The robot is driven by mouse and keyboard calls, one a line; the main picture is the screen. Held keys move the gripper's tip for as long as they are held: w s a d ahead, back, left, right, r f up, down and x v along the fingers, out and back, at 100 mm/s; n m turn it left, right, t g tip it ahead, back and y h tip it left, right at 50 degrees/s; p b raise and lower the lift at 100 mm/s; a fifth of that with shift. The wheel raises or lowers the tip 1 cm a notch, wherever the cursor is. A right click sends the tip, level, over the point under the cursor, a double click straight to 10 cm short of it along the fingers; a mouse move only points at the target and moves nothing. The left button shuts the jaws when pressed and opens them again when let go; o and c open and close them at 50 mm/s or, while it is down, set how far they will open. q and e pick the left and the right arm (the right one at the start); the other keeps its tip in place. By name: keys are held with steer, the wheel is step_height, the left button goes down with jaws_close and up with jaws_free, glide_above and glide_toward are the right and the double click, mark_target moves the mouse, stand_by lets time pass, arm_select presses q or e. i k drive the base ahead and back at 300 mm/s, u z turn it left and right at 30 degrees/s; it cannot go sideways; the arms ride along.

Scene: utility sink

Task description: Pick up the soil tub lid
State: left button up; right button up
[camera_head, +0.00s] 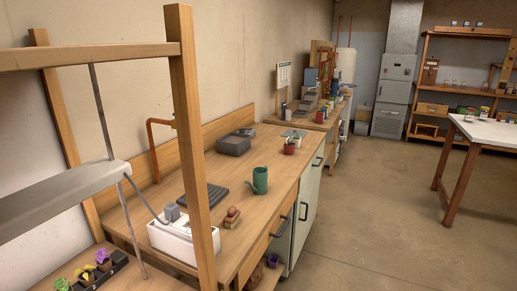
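I cannot tell for sure which thing is the soil tub lid. A dark grey, flat, ribbed slab (207,195) lies on the wooden counter, left of a green watering can or mug (260,181). A dark grey box (234,145) with a flat top stands farther back on the same counter, near the wall. Neither of my grippers is in view, and nothing is seen being held.
A wooden post (190,130) stands in front of the counter (270,205). Open floor (380,220) lies right; a white-topped table (488,131) stands beyond.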

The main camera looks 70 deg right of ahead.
mark_target(289, 132)
steer(key=z, duration=1.95)
